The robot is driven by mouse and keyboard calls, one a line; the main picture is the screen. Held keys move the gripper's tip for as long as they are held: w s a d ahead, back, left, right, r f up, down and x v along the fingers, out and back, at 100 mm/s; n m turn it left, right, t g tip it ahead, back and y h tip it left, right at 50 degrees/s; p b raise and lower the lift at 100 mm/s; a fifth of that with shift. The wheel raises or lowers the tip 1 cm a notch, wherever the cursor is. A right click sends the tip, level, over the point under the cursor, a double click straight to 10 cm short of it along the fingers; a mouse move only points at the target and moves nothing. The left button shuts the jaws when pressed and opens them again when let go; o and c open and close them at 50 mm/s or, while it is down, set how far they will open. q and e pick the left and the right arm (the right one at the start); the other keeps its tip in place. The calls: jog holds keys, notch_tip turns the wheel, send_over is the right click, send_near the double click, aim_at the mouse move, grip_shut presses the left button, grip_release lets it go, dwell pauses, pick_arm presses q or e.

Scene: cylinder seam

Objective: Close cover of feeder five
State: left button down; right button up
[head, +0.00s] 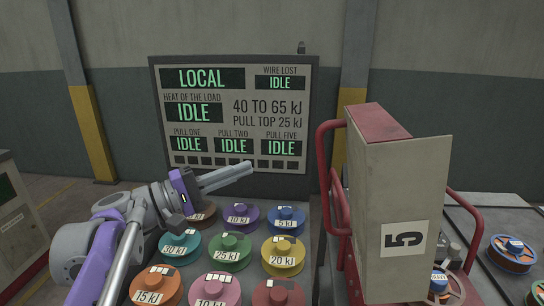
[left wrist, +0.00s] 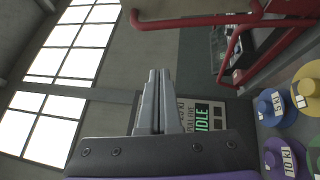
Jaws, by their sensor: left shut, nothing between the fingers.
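The cover of feeder five (head: 393,190) is a beige box-like panel with a red top edge. My right gripper is not in view.
Several coloured spools with kJ labels, such as a yellow one (head: 283,256), stand on a bench below my left gripper. A display board (head: 237,113) stands behind. Blue and orange spools (head: 512,252) lie at far right. A grey cabinet (head: 15,215) is at far left.

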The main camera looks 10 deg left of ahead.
pick_arm(q)
jog(key=s+d+x, duration=0.1)
jog(key=s+x, duration=0.1)
jog(key=x, duration=1)
jog(key=shift+d, duration=0.55)
jog(key=shift+s+r, duration=0.15)
